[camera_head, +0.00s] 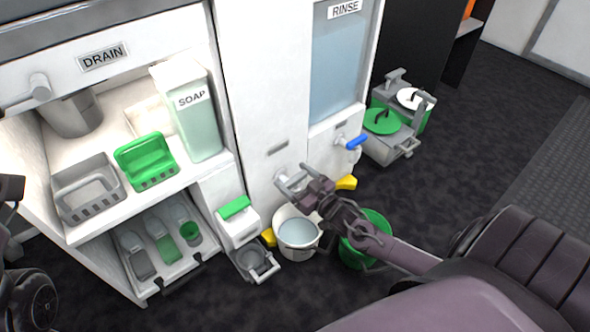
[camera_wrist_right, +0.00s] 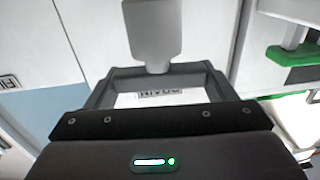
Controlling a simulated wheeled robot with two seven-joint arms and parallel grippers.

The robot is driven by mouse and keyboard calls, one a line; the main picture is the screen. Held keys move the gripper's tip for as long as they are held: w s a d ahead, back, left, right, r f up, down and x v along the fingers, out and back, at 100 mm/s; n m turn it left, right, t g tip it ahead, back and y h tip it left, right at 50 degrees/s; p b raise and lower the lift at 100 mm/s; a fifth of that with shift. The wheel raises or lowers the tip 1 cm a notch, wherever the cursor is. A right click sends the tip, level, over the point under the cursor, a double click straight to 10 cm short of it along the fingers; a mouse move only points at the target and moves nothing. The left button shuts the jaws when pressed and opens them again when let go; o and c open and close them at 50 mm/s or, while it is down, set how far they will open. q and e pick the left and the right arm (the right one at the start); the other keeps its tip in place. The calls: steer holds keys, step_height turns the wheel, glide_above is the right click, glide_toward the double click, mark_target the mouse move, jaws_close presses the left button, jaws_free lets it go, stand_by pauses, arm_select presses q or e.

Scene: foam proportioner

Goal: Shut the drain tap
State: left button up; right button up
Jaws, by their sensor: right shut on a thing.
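A grey tap with a lever handle (camera_head: 285,180) sticks out from the white middle panel, above a white bucket of water (camera_head: 298,232). My right gripper (camera_head: 308,189) is at this tap, shut on its handle. In the right wrist view the grey handle (camera_wrist_right: 152,35) reaches down to the fingers of my right gripper (camera_wrist_right: 158,88), and an upside-down DRAIN label (camera_wrist_right: 160,93) shows between them. The fingers hide part of the tap. Dark parts of my left arm show at the left edge of the head view; its gripper does not show.
A blue-handled tap (camera_head: 355,142) sits to the right, under the RINSE tank (camera_head: 338,70). A green bucket (camera_head: 369,240) stands beside the white one. A green-topped dispenser (camera_head: 238,222) and the SOAP container (camera_head: 192,115) are to the left. Dark floor lies open at the right.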

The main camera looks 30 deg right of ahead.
steer(key=shift+m+h+p, duration=0.35)
steer(key=shift+m+h, duration=0.25)
steer(key=shift+h, duration=0.3)
steer(key=o, duration=1)
steer(key=shift+s, duration=0.1)
steer(key=s+p, duration=0.1)
steer(key=s, duration=0.1)
steer(key=s+p, duration=0.1)
steer(key=s, duration=0.2)
steer(key=s+p, duration=0.1)
steer(key=s, duration=0.1)
steer(key=shift+s+d, duration=0.25)
steer(key=shift+s, duration=0.05)
